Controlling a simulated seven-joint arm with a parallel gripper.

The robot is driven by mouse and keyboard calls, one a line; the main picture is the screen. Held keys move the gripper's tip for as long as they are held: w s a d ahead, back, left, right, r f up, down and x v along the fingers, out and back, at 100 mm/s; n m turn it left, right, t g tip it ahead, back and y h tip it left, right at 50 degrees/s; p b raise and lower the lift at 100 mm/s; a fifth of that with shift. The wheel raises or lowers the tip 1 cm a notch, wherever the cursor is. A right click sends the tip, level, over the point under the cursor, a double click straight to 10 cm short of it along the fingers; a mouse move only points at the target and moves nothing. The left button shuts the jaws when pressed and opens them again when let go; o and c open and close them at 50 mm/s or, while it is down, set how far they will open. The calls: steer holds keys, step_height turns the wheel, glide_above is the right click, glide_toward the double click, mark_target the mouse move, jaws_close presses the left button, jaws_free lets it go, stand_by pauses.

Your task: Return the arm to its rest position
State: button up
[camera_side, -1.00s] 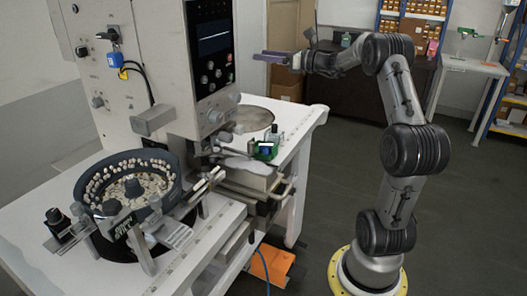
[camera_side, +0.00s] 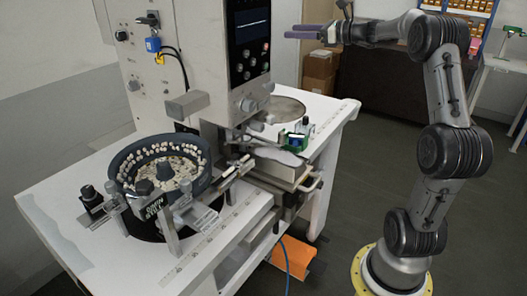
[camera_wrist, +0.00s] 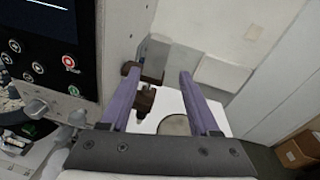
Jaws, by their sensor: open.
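My arm stands to the right of the white machine in the side view, with its base on a yellow ring (camera_side: 362,272). The arm is raised, and its forearm reaches left, roughly level, toward the machine's tall head. My gripper (camera_side: 288,31) is at the height of the machine's screen, to its right, with its purple fingers pointing left. In the wrist view my gripper (camera_wrist: 160,80) has its two fingers spread apart with nothing held between them.
The machine head with its dark screen (camera_side: 249,33) is close to the fingertips. Cardboard boxes (camera_side: 320,67) stand behind.

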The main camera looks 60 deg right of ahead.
steer(key=s+a+f+n+g+y, duration=0.1)
steer(key=s+a+f+n+g, duration=0.2)
steer(key=a+n, duration=0.45)
steer(key=s+a+f+n+g, duration=0.3)
steer(key=a+n, duration=0.2)
steer(key=a, duration=0.5)
steer(key=s+a+f+n+g+y, duration=0.1)
steer(key=s+a+f+n+g, duration=0.25)
steer(key=a+n, duration=0.4)
steer(key=s+a+f+n+g+h, duration=0.1)
steer(key=s+a+f+n, duration=0.3)
steer(key=s, duration=0.5)
steer(key=s+a+f+n+h, duration=0.2)
steer(key=s+a+f+n, duration=0.2)
steer(key=s+n, duration=0.5)
steer(key=shift+g, duration=0.35)
steer(key=shift+o, duration=0.4)
steer(key=shift+s, duration=0.1)
